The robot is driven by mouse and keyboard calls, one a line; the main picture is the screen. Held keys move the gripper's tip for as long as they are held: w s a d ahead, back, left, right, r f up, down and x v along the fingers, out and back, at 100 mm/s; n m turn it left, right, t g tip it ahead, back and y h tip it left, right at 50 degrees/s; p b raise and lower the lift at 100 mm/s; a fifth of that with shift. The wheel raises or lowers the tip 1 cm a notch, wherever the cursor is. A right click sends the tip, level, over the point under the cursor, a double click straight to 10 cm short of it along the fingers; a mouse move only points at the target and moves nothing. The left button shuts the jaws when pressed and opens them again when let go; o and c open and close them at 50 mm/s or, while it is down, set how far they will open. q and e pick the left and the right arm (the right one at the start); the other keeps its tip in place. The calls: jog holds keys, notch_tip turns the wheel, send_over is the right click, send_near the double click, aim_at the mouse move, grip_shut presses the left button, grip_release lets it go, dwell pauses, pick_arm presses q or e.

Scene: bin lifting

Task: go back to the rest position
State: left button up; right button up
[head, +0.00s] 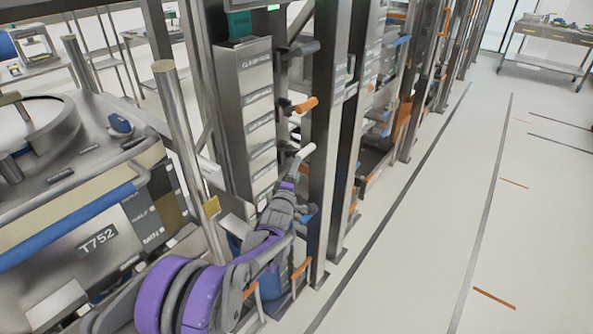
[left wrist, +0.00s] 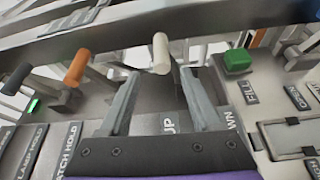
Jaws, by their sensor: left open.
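My left arm comes in from the lower left in the head view, purple and grey. Its left gripper (head: 292,176) is by the front of a tall grey control column (head: 250,110). In the left wrist view the two grey fingers of the left gripper (left wrist: 160,76) stand apart, with nothing gripped between them. A lever with a white handle (left wrist: 160,53) is just past the fingertips, about midway between them. This white handle also shows in the head view (head: 304,152). Whether the fingers touch it cannot be told. My right gripper is not in view.
A lever with an orange handle (left wrist: 78,68) and a green button (left wrist: 238,61) flank the white one. Steel posts (head: 328,130) stand close right of the gripper. A machine with a blue rail (head: 75,225) is at left. Clear floor (head: 430,220) lies at right.

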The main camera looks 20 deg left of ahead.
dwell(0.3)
pick_arm(q)
jog(key=s+d+r+m+g+p, duration=0.1)
jog(key=s+r+m+g+p, duration=0.2)
jog(key=s, duration=0.6)
jog(key=s+d+f+m+g+p, duration=0.1)
jog(key=s+m+g, duration=0.2)
jog(key=s, duration=0.9)
jog(key=s+d+f+m+g+p, duration=0.1)
jog(key=s+m, duration=0.5)
jog(key=s, duration=0.6)
jog(key=s+d+f+m+g+h+p, duration=0.1)
jog(key=s+m+g, duration=0.4)
jog(key=s, duration=0.8)
jog(key=shift+d+f+m+g+p, duration=0.35)
jog(key=shift+d+f+g, duration=0.2)
jog(key=shift+f, duration=0.35)
jog(key=shift+o, duration=0.3)
